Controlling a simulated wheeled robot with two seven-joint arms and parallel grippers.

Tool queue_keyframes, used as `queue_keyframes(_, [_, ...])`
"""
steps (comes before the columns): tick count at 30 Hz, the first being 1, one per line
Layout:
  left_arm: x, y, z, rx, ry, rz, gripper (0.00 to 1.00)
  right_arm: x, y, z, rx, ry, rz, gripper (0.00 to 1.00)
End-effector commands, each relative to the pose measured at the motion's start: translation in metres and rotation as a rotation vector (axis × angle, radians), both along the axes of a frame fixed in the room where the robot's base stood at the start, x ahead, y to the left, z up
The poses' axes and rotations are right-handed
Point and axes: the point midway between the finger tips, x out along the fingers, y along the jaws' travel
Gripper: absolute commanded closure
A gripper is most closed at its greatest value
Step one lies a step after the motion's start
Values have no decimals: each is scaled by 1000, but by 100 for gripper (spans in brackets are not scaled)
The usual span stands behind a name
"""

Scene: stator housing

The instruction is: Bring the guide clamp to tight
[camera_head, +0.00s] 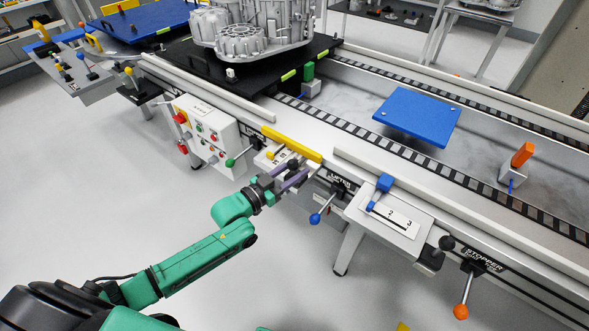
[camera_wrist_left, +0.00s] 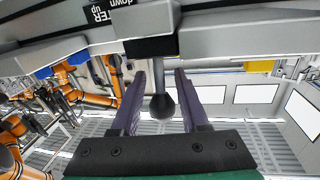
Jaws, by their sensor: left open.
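The yellow guide bar (camera_head: 292,144) lies along the conveyor's near edge. Just below it a small white plate carries a black knob (camera_head: 293,164), partly hidden by my fingers. I cannot read a label that names it as the guide clamp. My left gripper (camera_head: 296,176) is at this spot, with its purple fingers apart. In the left wrist view a black ball knob (camera_wrist_left: 162,105) on a grey stem sits between the open fingers of my left gripper (camera_wrist_left: 164,82), with gaps on both sides. My right gripper is not in view.
A blue-knobbed lifter lever (camera_head: 316,217) stands right of my gripper, and a numbered plate with a blue handle (camera_head: 385,183) beyond it. An orange-knobbed stopper lever (camera_head: 461,311) is further right. A white control box (camera_head: 206,130) stands left. The stator housing (camera_head: 253,27) sits behind.

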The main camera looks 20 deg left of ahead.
Motion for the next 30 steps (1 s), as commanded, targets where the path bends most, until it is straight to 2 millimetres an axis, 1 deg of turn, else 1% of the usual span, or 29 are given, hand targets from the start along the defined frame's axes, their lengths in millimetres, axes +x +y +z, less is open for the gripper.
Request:
queue_keyframes(2, [0,0,0,0,0,0,55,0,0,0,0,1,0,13])
queue_keyframes(3, [0,0,0,0,0,0,71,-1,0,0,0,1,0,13])
queue_keyframes(5, [0,0,0,0,0,0,94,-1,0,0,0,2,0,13])
queue_keyframes(6, [0,0,0,0,0,0,100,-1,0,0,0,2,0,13])
queue_keyframes(30, [0,1,3,-3,-6,1,100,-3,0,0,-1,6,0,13])
